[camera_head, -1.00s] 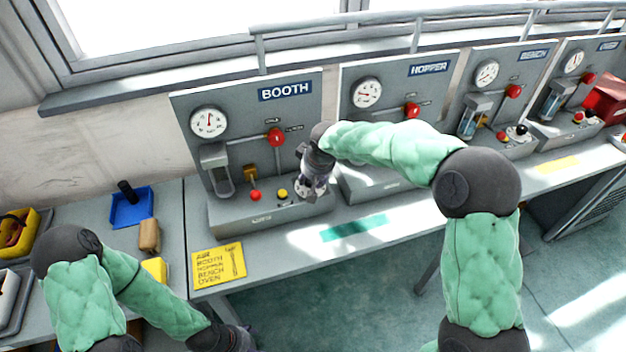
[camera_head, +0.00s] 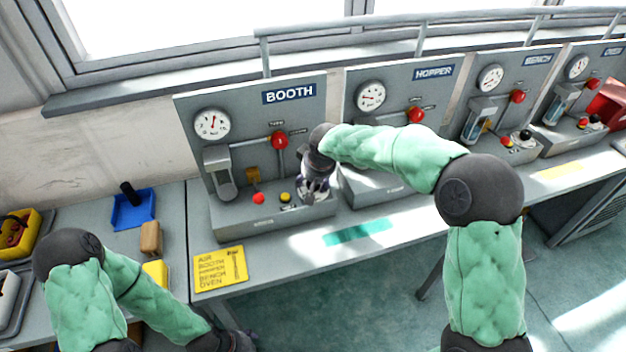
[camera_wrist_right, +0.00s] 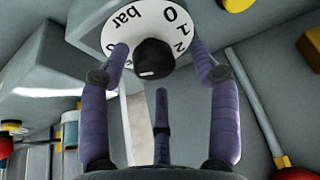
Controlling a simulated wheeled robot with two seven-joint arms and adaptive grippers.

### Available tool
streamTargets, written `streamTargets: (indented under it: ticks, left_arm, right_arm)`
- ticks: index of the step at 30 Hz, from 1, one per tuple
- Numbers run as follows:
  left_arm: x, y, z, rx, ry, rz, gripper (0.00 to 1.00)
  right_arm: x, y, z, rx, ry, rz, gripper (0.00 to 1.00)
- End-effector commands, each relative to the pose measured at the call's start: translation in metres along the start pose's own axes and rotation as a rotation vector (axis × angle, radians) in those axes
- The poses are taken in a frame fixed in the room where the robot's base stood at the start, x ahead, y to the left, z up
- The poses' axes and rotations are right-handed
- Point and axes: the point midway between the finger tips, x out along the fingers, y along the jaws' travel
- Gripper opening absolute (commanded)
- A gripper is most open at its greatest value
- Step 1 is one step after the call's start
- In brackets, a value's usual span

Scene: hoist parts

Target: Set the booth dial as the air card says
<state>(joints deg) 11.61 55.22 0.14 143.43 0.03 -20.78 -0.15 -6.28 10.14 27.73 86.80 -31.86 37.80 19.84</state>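The booth panel (camera_head: 240,99) stands at the back with a white round gauge (camera_head: 212,124) and a red handle (camera_head: 279,140). My right gripper (camera_head: 315,192) is at the right end of its base, over the booth dial. In the right wrist view the dial (camera_wrist_right: 119,38) is a white disc marked "bar", 0 and other characters, with a black knob (camera_wrist_right: 154,60). The gripper's fingers are apart on either side of the knob, with gaps showing. The yellow air card (camera_head: 220,268) lies on the bench; its small writing is hard to read. My left gripper (camera_head: 238,341) is low, partly cut off.
The hopper panel (camera_head: 400,85) and bench panel (camera_head: 515,75) stand to the right. A red button (camera_head: 259,198) and yellow button (camera_head: 285,197) sit left of my right gripper. A blue tray (camera_head: 133,210) and a tan block (camera_head: 151,238) are at left.

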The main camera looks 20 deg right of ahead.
Motion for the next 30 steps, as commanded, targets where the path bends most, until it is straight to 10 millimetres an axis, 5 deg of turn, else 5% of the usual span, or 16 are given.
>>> streamTargets:
  ticks: [8,21,30]
  left_arm:
    - [0.0,0.0,0.0,0.0,0.0,0.0,0.66]
    - [0.0,0.0,0.0,0.0,0.0,0.0,0.66]
    - [0.0,0.0,0.0,0.0,0.0,0.0,0.66]
  right_arm:
    - [-0.008,0.001,0.001,-0.001,-0.003,0.002,0.62]
    - [-0.088,-0.001,0.0,-0.002,0.002,0.0,0.62]
    - [-0.117,-0.001,0.0,-0.002,-0.001,0.0,0.62]
